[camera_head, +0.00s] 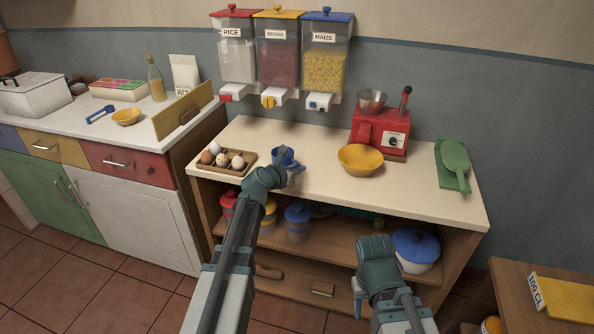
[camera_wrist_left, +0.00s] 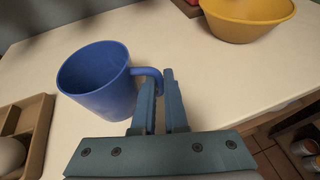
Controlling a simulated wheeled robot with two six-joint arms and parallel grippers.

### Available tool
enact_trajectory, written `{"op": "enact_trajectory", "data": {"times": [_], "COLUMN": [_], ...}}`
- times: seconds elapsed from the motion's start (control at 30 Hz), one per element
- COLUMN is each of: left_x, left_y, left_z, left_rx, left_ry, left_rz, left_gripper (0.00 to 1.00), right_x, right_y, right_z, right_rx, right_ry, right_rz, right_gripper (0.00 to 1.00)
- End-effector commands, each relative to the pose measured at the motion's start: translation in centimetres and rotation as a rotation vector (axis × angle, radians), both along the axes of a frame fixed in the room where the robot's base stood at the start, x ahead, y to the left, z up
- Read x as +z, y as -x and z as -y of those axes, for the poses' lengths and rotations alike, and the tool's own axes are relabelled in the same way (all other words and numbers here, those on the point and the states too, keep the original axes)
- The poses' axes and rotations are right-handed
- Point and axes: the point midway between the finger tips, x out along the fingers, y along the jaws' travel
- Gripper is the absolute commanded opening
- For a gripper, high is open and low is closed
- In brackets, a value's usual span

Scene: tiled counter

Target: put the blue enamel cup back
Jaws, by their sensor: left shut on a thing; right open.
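The blue enamel cup (camera_head: 282,155) is at the front left of the cream counter, just right of the egg tray. In the left wrist view the cup (camera_wrist_left: 98,82) looks upright with its open top showing, and its handle points toward my fingers. My left gripper (camera_head: 294,170) is shut on the cup's handle; its two fingers (camera_wrist_left: 160,98) flank the handle in the wrist view. I cannot tell whether the cup's base touches the counter. My right gripper (camera_head: 358,298) is open and empty, low in front of the shelf unit.
The egg tray (camera_head: 226,171) is close left of the cup. A yellow bowl (camera_head: 360,160), a red grinder (camera_head: 380,131) and a green scoop (camera_head: 455,161) stand to the right. Dispensers (camera_head: 280,60) hang above. Canisters (camera_head: 298,223) and a blue-lidded pot (camera_head: 415,250) sit below.

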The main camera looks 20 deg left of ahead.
Motion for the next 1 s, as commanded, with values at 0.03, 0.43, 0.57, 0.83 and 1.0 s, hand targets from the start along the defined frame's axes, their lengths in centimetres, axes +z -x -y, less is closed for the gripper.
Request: {"op": "enact_trajectory", "data": {"times": [0.03,0.43,0.57,0.83,1.0], "left_x": [-0.3,-0.2,0.2,2.3,3.5], "left_y": [0.0,0.0,0.0,4.5,7.4], "left_z": [0.0,0.0,0.0,-1.2,-2.0], "left_rx": [0.001,0.000,0.000,0.004,0.004], "left_ry": [0.000,0.000,0.000,0.001,0.001], "left_rz": [0.000,0.000,0.000,0.000,0.000], "left_gripper": [0.00,0.41,0.41,0.41,0.41], "right_x": [-0.3,-0.3,0.2,2.3,3.5], "right_y": [0.0,0.0,0.0,0.0,0.0], "right_z": [0.0,0.0,0.0,0.0,0.0], "right_rx": [0.000,0.000,0.000,0.000,0.000], "right_ry": [0.000,0.000,0.000,0.000,0.000], "right_rz": [0.000,0.000,0.000,0.000,0.000], "right_gripper": [0.50,0.50,0.50,0.50,0.50]}}
